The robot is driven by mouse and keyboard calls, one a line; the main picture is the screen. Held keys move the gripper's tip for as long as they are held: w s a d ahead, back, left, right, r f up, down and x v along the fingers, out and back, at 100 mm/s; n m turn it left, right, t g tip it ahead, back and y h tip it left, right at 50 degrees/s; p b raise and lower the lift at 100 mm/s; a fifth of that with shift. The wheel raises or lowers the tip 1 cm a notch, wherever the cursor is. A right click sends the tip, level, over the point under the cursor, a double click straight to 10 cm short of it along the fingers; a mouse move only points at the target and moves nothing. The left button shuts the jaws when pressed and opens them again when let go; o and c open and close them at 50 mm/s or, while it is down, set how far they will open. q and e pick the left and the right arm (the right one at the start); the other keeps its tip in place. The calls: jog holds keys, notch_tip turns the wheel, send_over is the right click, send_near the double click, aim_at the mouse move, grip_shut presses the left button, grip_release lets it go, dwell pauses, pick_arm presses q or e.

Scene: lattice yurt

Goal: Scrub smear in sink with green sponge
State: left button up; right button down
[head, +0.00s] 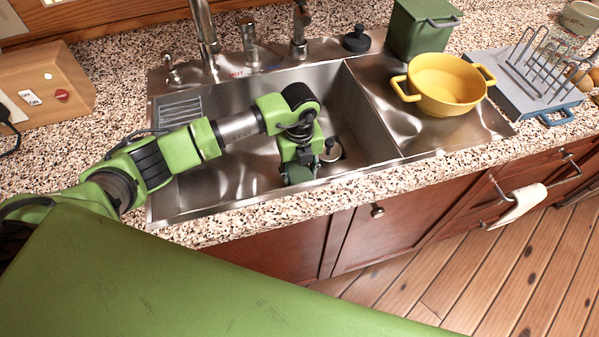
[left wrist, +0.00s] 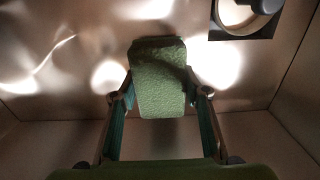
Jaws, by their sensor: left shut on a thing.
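The steel sink (head: 226,115) is set in the speckled counter. My left gripper (head: 299,168) reaches down into its basin, near the front wall. It is shut on the green sponge (left wrist: 158,65), which sits between the two fingers (left wrist: 160,92) in the left wrist view. In the head view the sponge (head: 298,176) is mostly hidden by the gripper. I cannot tell whether it touches the basin floor. No smear can be made out among the bright reflections; the arm and sponge cover part of the floor. My right gripper is not in view.
The drain (left wrist: 232,17) with a round fitting lies close to the gripper. The faucet (head: 204,30) stands behind the basin.

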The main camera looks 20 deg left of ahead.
pick_arm(q)
jog(key=shift+f+b, duration=0.45)
jog(key=shift+f, duration=0.2)
jog(key=shift+w, duration=0.1)
